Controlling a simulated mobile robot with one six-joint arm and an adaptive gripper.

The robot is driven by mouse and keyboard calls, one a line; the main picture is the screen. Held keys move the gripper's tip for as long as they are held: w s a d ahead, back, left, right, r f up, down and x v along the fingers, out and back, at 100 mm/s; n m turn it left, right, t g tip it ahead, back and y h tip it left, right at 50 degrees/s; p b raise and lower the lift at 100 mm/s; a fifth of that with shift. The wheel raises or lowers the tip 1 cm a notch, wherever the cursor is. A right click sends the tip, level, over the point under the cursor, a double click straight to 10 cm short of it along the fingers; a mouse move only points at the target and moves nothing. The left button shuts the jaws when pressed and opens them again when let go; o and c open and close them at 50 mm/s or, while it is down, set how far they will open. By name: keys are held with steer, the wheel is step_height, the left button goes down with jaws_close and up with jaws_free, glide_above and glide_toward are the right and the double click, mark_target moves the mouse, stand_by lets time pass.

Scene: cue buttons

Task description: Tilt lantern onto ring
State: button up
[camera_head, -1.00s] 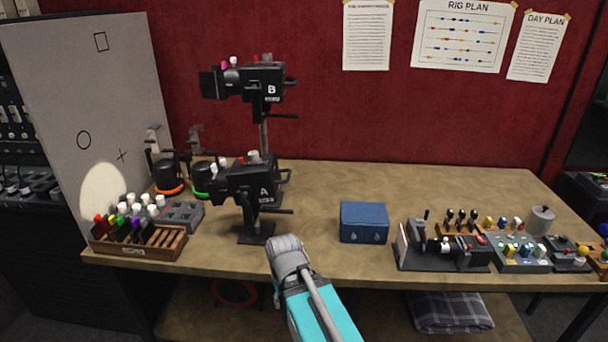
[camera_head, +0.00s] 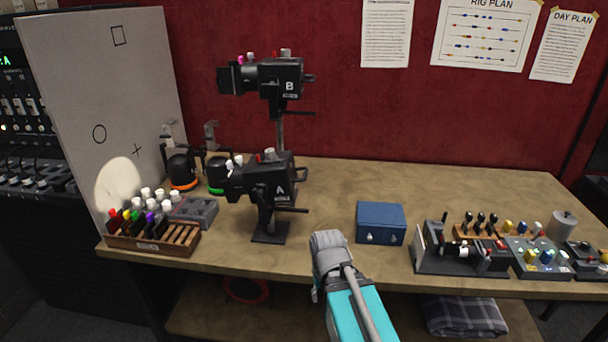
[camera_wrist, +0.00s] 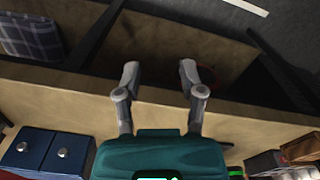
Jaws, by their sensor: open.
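Black lantern A (camera_head: 265,185) stands on a short stand on the bench. Black lantern B (camera_head: 272,80) sits higher on a tall post behind it. Both face left toward a grey board (camera_head: 140,75). My gripper (camera_wrist: 159,72) is open and empty over the bench's front edge in the wrist view. In the head view my arm's end is right of lantern A's base, and the fingertips cannot be made out.
A blue box (camera_head: 380,222) sits right of lantern A. A rack of coloured pieces (camera_head: 150,242) stands at the bench's left front. Control units (camera_head: 462,250) fill the right end. Two dark domes with orange and green rims stand behind lantern A. The bench's back middle is clear.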

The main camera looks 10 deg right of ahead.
steer(key=w, duration=0.1)
steer(key=m+t+y+p, duration=0.1)
steer(key=m+t+y, duration=0.4)
steer(key=y, duration=1.2)
glide_toward(305, 172)
steer(key=s+d+f+n, duration=0.1)
steer(key=d, duration=0.3)
steer(key=shift+s+a+t, duration=0.1)
steer(key=shift+s+t, duration=0.05)
steer(key=shift+t, duration=0.15)
steer(key=shift+a, duration=0.15)
steer(key=x, duration=1.3)
steer(key=shift+a+r+p, duration=0.15)
steer(key=shift+a+p, duration=0.1)
steer(key=shift+p, duration=0.1)
